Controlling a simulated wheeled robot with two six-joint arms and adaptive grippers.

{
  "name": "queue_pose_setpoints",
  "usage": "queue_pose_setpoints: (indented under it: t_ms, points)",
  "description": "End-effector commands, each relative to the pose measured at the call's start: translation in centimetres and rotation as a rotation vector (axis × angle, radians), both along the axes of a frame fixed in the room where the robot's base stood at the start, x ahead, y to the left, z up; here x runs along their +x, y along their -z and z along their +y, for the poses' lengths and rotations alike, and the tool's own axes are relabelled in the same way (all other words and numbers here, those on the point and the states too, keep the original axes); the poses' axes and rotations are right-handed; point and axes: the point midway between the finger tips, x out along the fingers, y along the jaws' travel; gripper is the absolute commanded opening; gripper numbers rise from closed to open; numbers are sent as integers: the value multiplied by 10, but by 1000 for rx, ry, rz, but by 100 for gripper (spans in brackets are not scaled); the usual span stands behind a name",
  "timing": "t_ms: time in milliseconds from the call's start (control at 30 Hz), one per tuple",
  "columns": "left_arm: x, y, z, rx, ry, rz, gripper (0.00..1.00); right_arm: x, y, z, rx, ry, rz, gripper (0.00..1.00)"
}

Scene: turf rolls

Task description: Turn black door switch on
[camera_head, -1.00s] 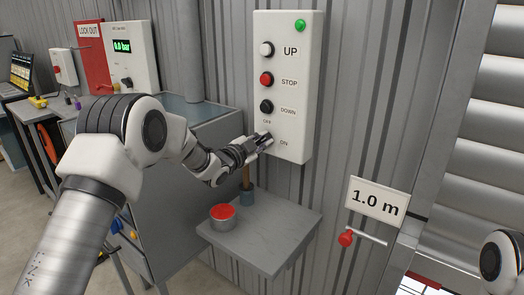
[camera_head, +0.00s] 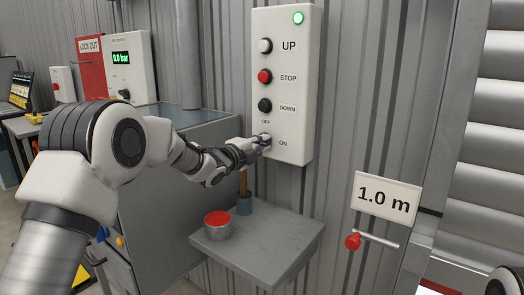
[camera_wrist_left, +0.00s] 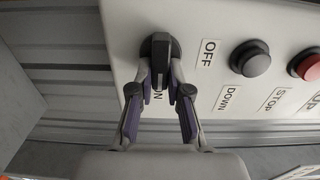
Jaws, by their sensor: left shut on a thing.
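The black door switch (camera_wrist_left: 160,48) is at the bottom of the white control panel (camera_head: 286,178), between the OFF and ON labels. My left gripper (camera_head: 262,146) is at this switch in the head view, mostly covering it. In the left wrist view its two fingers (camera_wrist_left: 161,92) are shut on the switch's handle from both sides. The ON label is partly hidden behind the fingers. I cannot tell exactly which label the handle points to. A green lamp (camera_head: 298,18) at the panel's top is lit.
Above the switch are the UP button (camera_head: 265,46), red STOP button (camera_head: 265,76) and DOWN button (camera_head: 265,105). A 1.0 m sign (camera_head: 388,197) hangs right, by a red-knobbed lever (camera_head: 353,241).

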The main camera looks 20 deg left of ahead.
Motion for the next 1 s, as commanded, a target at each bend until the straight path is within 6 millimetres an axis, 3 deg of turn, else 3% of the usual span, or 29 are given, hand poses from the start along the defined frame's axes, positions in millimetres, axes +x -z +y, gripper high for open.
queue_pose_setpoints:
  t_ms: [500, 533, 600, 1000]
  points:
    - [0, 2, -1, 26, 1, -5, 0, 0, 4, 0, 0, 0, 0, 40]
    - [0, 2, -1, 26, 1, -5, 20, 0, 4, 0, 0, 0, 0, 40]
    - [0, 2, 0, 26, 1, -5, 42, 0, 4, 0, 0, 0, 0, 40]
    - [-8, 1, 3, 22, 0, -6, 42, 0, 3, 0, 0, 0, 0, 40]
